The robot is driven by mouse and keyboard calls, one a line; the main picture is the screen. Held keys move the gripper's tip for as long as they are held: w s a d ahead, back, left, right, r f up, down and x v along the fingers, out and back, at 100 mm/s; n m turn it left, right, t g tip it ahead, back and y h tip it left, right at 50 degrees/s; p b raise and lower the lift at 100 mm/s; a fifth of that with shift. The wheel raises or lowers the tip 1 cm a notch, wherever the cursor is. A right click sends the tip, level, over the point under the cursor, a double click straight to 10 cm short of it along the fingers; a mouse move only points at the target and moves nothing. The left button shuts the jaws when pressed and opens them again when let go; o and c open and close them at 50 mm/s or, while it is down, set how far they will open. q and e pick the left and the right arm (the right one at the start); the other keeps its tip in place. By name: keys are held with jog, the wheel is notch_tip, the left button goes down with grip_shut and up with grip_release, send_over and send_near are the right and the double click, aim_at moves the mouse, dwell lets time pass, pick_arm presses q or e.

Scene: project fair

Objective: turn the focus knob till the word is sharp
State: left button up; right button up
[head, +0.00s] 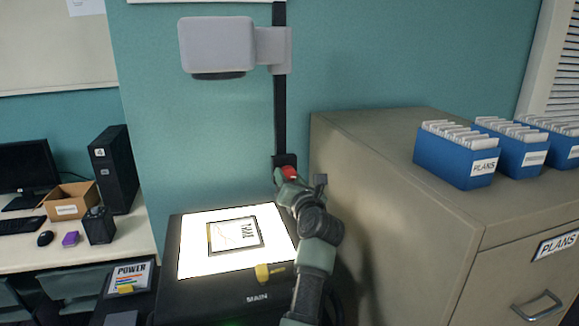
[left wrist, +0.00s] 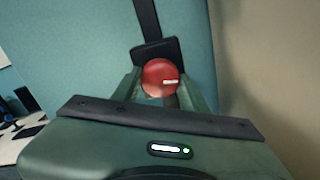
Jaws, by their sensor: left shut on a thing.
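The red focus knob (head: 290,172) is on the black post (head: 280,110) of the overhead projector. My left gripper (head: 286,180) is shut on it. In the left wrist view the round red knob (left wrist: 160,74) sits between the two green fingers, with a short pale mark right of its middle. The projector's grey head (head: 216,44) is at the top of the post. A framed sheet (head: 222,236) with a drawing and sideways lettering lies on the bright glass (head: 195,255). No projected word shows in either view. My right gripper is not in view.
A beige filing cabinet (head: 375,190) stands close on the right, with blue boxes of files (head: 456,160) on top. A yellow lever (head: 265,273) is on the projector's front, near MAIN. A desk with a computer tower (head: 115,170) and a cardboard box (head: 70,203) is at left.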

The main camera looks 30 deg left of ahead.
pick_arm(q)
jog(key=shift+m, duration=0.4)
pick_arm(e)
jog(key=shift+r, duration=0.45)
pick_arm(q)
jog(key=o, duration=1.4)
